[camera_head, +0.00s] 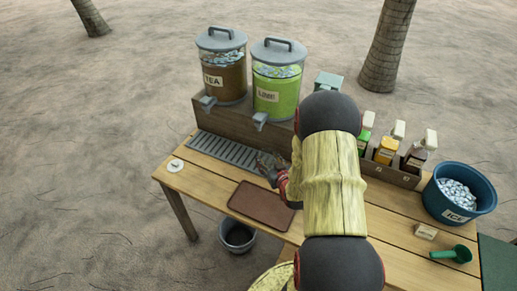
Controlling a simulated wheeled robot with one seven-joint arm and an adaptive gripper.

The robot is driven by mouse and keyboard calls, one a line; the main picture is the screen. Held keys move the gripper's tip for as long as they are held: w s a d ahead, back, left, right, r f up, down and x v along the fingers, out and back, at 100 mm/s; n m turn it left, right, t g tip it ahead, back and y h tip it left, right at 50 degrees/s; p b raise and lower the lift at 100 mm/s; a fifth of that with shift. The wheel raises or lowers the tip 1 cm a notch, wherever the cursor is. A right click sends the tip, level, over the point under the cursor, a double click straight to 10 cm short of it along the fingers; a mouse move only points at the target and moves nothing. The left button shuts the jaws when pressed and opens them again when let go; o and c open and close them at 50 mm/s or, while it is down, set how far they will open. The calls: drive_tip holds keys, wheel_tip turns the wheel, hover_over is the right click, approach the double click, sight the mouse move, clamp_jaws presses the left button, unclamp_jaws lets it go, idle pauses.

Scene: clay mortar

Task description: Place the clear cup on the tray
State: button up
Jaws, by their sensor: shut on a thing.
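The brown tray (259,208) lies flat and empty on the wooden table, its right end partly hidden by my arm. My gripper (268,166) is just behind the tray, near the right end of the metal drip grate. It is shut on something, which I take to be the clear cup. The cup itself is too small and see-through to make out, and my arm hides part of that area. No other clear cup shows on the table.
Tea (222,78) and lime (276,90) dispensers stand on a wooden riser behind the grate (229,151). At right are a bottle rack (389,171), a blue ice bucket (476,212) and a green scoop (452,254). A dark bucket (238,236) stands below the table.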

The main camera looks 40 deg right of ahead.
drive_tip(key=shift+r+b+x, duration=0.15)
drive_tip(key=shift+b+x, duration=0.65)
drive_tip(key=shift+x, duration=2.15)
drive_tip(key=shift+r+b+x, duration=0.15)
drive_tip(key=shift+b+x, duration=0.6)
drive_tip(key=shift+x, duration=2.2)
drive_tip(key=shift+d, duration=0.15)
drive_tip(key=shift+f, duration=0.3)
drive_tip(key=o, duration=0.8)
drive_tip(key=shift+r, duration=0.1)
